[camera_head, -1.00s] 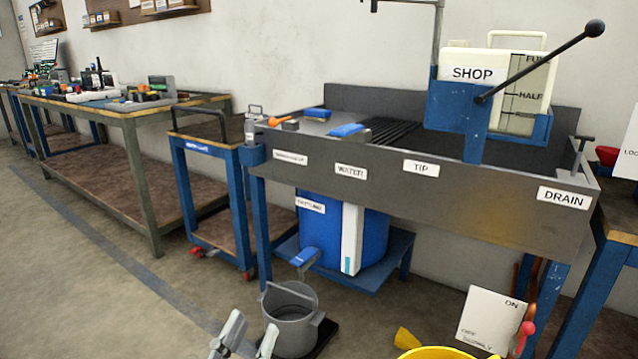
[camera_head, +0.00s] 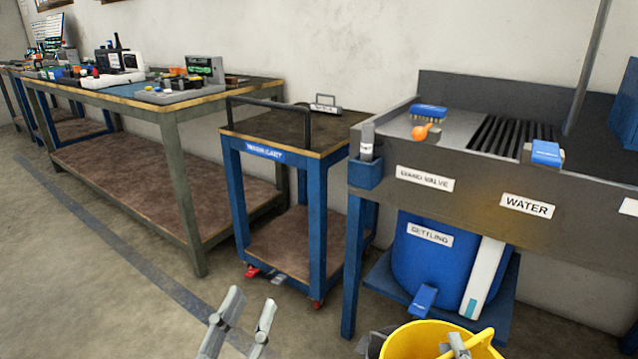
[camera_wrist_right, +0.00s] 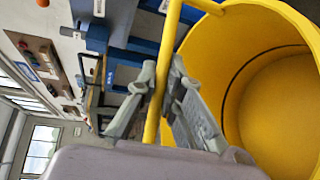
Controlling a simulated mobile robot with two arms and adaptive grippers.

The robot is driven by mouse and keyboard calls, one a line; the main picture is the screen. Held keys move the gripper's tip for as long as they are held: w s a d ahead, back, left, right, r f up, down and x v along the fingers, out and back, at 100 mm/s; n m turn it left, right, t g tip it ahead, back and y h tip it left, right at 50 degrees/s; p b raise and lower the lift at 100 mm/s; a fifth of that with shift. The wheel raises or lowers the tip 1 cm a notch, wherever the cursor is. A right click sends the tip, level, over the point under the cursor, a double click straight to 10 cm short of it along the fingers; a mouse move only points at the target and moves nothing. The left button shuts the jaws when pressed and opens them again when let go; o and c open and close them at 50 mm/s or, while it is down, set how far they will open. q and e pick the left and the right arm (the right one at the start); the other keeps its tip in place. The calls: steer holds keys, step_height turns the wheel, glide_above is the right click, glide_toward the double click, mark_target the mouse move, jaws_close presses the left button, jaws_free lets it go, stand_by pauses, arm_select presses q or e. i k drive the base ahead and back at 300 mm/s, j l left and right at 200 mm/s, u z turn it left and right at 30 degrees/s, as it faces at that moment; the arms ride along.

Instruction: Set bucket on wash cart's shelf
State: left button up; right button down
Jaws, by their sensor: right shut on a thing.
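The yellow bucket (camera_head: 415,343) is at the bottom right of the head view, with only its upper part in frame. My right gripper (camera_head: 458,345) is shut on its yellow handle; the wrist view shows the fingers (camera_wrist_right: 163,75) around the handle (camera_wrist_right: 158,100), with the empty-looking bucket (camera_wrist_right: 270,95) hanging beside them. The blue-framed cart (camera_head: 317,225) stands at centre, left of and behind the bucket. Its lower shelf (camera_head: 285,245) is brown and bare where visible. My left gripper (camera_head: 252,300) is open and empty in front of the cart.
A grey sink bench (camera_head: 470,175) stands to the cart's right, with a blue settling tub (camera_head: 415,260) beneath. A long workbench (camera_head: 150,108) stands left. A grey object, partly hidden, is beside the bucket. Clear floor (camera_head: 100,290) lies at the front left.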

mark_target(300, 245)
steer(key=i+j, duration=0.2)
steer(key=j, duration=0.2)
steer(key=i+j, duration=0.2)
steer(key=j, duration=0.15)
steer(key=i+j, duration=0.2)
steer(key=j, duration=0.2)
steer(key=i+j, duration=0.2)
steer(key=j, duration=0.15)
steer(key=i+j, duration=0.2)
steer(key=j, duration=0.2)
